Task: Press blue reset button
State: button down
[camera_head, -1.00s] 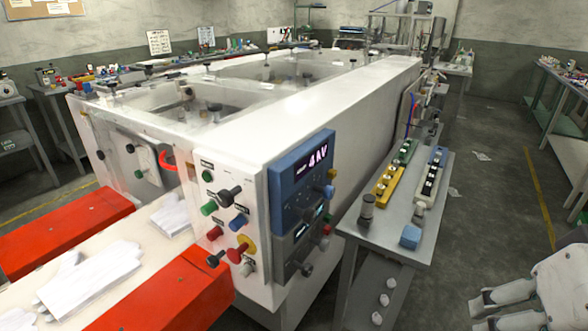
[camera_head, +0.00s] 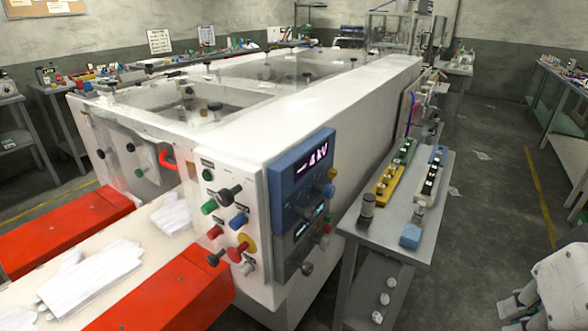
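The blue button (camera_head: 238,221) sits on the white control panel (camera_head: 206,172) at the front corner of the large white machine. A black knob (camera_head: 230,195) is just above it, a green button (camera_head: 209,207) is to its upper left, and a red knob on a yellow disc (camera_head: 239,250) is below it. My gripper (camera_head: 507,305) is at the lower right edge, partly cut off, far to the right of the panel and touching nothing visible. Its fingers are small and partly out of frame, so I cannot tell how far apart they are.
A grey side table (camera_head: 385,231) with yellow, green and blue-white strips and a blue block (camera_head: 411,236) stands between the panel and my gripper. Red conveyor guards (camera_head: 165,300) and white gloves (camera_head: 92,277) are at lower left. The floor at right is mostly clear.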

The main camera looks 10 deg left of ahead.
aim_at(239, 220)
jog(key=k+l, duration=0.2)
jog(key=k, duration=0.2)
jog(key=k+l, duration=0.25)
jog(key=k+u, duration=0.1)
jog(key=u, duration=1.5)
